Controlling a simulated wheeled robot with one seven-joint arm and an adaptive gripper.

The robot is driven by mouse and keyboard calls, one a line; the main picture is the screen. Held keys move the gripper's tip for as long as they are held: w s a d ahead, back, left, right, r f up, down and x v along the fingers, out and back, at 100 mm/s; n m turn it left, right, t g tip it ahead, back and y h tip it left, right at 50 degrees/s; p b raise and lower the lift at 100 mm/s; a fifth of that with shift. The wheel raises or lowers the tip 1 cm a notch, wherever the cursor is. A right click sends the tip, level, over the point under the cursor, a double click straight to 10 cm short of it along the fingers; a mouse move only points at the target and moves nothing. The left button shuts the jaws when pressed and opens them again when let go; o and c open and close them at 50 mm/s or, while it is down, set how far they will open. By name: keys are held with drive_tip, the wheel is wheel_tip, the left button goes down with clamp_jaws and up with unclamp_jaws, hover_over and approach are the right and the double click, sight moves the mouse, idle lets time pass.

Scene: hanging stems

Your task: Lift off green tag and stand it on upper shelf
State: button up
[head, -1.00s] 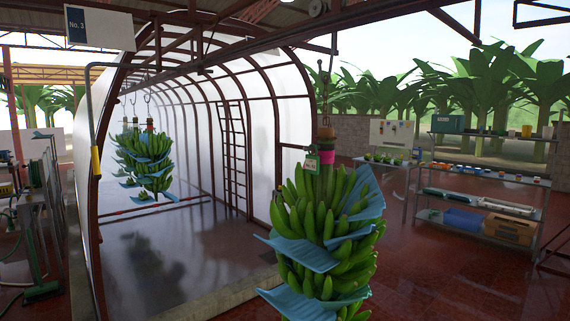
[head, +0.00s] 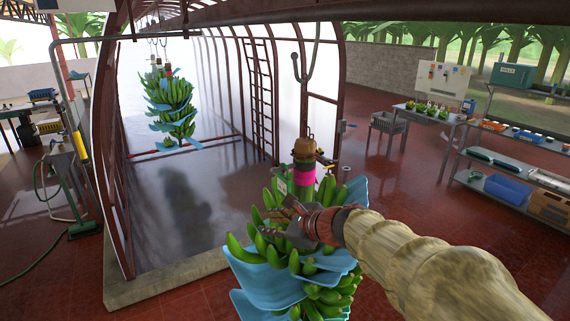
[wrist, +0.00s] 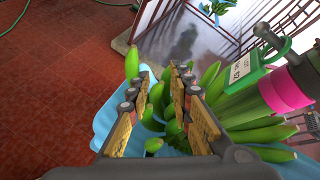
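The green tag (wrist: 240,72) with a pale label hangs beside the pink band (wrist: 283,90) on the hanging banana stem. In the head view the tag (head: 283,186) is small and partly hidden behind my gripper (head: 291,213). My gripper is open and empty in the wrist view (wrist: 162,80), with bananas showing between its fingers. The tag is to the right of the fingers there, apart from them.
Blue sheets (head: 270,286) stick out between the bananas below my gripper. Another banana bunch (head: 172,108) hangs inside the arched tunnel. A side table (head: 425,113) stands before the wall. Red floor is clear between the stem and the rack.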

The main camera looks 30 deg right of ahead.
sight(284, 181)
drive_tip(key=w+d+r+m+h+p, duration=0.1)
drive_tip(key=d+r+m, duration=0.1)
drive_tip(key=d, duration=0.1)
drive_tip(key=w+d+r+m+t+h+p, duration=0.1)
drive_tip(key=d+r+m+p, duration=0.1)
drive_tip(key=d+m, duration=0.1)
drive_tip(key=w+d+r+m+p, duration=0.1)
drive_tip(key=d+r+m, duration=0.1)
drive_tip(key=d+m, duration=0.1)
drive_tip(key=shift+w+d+t+h+p, duration=0.3)
drive_tip(key=shift+w+d+h+p, duration=0.1)
drive_tip(key=shift+d, duration=0.35)
drive_tip(key=x, duration=0.8)
drive_tip(key=shift+a+r+p, duration=0.15)
drive_tip(key=shift+r+p, duration=0.15)
drive_tip(key=shift+p, duration=0.05)
clamp_jaws()
